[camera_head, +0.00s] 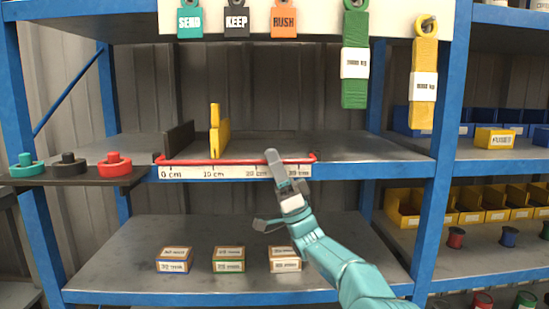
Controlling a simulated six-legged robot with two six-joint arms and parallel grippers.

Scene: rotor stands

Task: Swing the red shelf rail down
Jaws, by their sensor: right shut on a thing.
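The red shelf rail (215,161) runs nearly level along the front edge of the middle shelf (365,150), just above a white centimetre scale (215,172). Its ends bend in at small mounts near the left and right ends of the scale. My right gripper (274,160) reaches up from the lower right and is shut on the rail, right of its middle. The finger hides a short piece of the rail and part of the scale. My left gripper is not in view.
A yellow upright plate (219,136) and a dark divider (179,138) stand behind the rail. Red (114,164), black and teal knobbed pieces sit on a dark ledge at left. Small boxes (229,259) stand on the lower shelf. Green and yellow straps (424,75) hang above.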

